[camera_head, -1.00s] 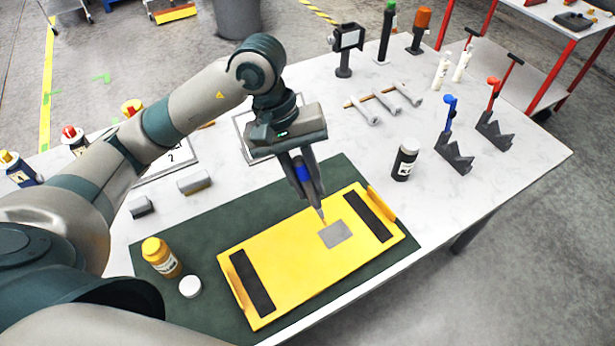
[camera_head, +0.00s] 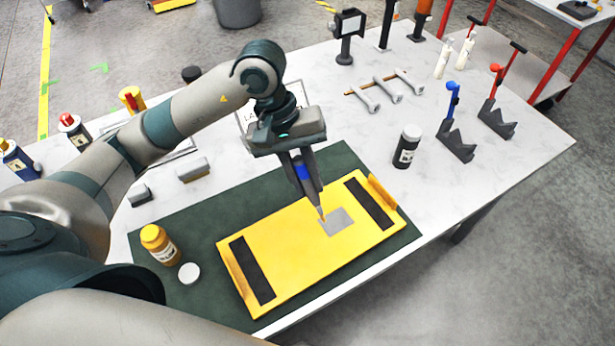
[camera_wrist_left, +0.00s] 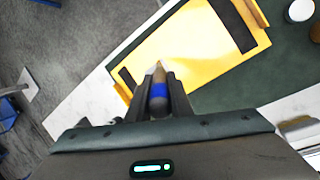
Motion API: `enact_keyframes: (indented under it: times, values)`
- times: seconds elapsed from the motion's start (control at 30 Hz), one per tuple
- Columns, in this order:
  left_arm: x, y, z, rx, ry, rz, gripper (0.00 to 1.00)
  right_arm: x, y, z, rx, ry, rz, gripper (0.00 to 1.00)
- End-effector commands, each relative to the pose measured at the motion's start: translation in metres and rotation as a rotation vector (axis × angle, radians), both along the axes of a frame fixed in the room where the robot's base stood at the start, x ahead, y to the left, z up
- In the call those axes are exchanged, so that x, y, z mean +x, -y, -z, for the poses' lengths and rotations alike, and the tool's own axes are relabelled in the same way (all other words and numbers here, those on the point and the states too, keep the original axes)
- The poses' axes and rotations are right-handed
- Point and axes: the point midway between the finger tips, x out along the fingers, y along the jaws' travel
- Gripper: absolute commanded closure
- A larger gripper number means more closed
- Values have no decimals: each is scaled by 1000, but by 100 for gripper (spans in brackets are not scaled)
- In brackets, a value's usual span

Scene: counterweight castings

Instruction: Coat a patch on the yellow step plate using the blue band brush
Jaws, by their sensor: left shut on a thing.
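The yellow step plate (camera_head: 290,264) lies on a dark green mat (camera_head: 205,232), with a black strip near each end. A grey patch (camera_head: 337,221) shows on it near the right strip. My left gripper (camera_head: 309,190) is shut on the blue band brush (camera_head: 303,172), which points down with its tip at the left edge of the grey patch. I cannot tell for sure whether the tip touches. In the left wrist view the brush (camera_wrist_left: 158,91) sits between the fingers, its tip over the plate (camera_wrist_left: 200,48). My right gripper is not in view.
A yellow-capped bottle (camera_head: 159,246) and a white lid (camera_head: 189,273) stand on the mat's left. A black bottle (camera_head: 407,148) stands right of the plate. Blue-handled (camera_head: 455,125) and red-handled (camera_head: 496,105) tools stand further right. Grey blocks (camera_head: 193,169) lie behind the mat.

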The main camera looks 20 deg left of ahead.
Motion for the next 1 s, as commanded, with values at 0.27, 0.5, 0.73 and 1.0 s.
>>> enact_keyframes:
  times: [0.27,0.5,0.73,1.0]
  values:
    - [10,-20,34,13,0,201,100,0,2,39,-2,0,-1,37]
    - [17,-37,49,3,0,377,100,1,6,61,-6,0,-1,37]
    - [17,-39,47,-2,-1,406,100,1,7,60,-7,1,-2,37]
    - [17,-39,47,-2,-1,403,100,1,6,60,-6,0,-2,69]
